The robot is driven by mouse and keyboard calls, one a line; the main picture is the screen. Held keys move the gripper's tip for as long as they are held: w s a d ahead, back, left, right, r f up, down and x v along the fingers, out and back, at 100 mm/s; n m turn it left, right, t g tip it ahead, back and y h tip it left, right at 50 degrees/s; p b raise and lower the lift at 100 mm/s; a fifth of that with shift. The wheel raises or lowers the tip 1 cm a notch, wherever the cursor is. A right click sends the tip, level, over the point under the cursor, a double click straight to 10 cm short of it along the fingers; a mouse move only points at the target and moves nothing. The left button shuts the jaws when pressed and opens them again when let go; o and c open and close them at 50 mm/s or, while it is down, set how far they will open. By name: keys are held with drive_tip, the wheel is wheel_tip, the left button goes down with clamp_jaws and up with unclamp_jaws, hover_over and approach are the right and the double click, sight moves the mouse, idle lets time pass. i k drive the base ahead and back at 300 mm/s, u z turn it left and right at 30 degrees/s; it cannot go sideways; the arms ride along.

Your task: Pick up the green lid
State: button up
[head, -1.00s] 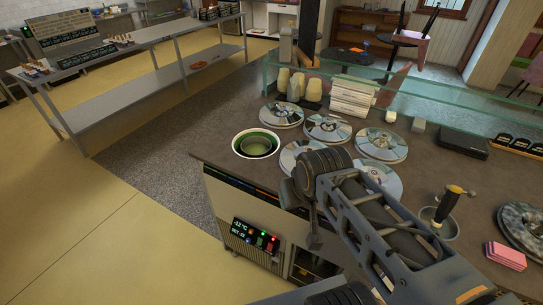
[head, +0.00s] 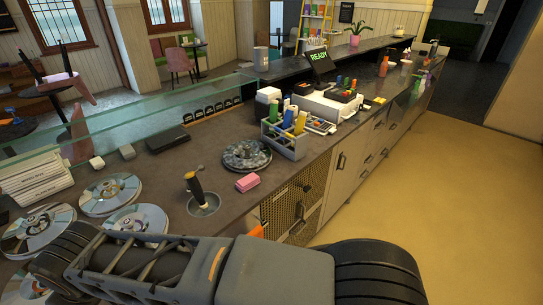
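Several round, shiny, mirror-like lids lie on the dark counter at the left: one (head: 110,193) near the glass screen, one (head: 38,228) at the far left, and one (head: 140,218) partly behind my arm. None of them looks clearly green. A dark, marbled round disc (head: 247,155) lies farther right on the counter; I cannot tell whether it is a lid. My arm crosses the bottom of the head view and hides part of the counter. My gripper is out of view.
A scoop with a yellow-tipped handle (head: 195,184) stands in a round metal cup, near a pink block (head: 247,182). A grey caddy with colored bottles (head: 285,138) stands farther right, near a register reading READY (head: 318,60). A glass screen (head: 130,118) edges the counter. Yellow floor (head: 440,190) is clear at right.

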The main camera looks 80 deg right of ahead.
sight(247, 156)
drive_tip(key=z, duration=2.4)
drive_tip(key=k, duration=0.5)
drive_tip(key=z, duration=1.6)
drive_tip(key=i, duration=2.05)
drive_tip(key=u, duration=3.2)
drive_tip(key=i, duration=0.5)
drive_tip(key=u, duration=0.1)
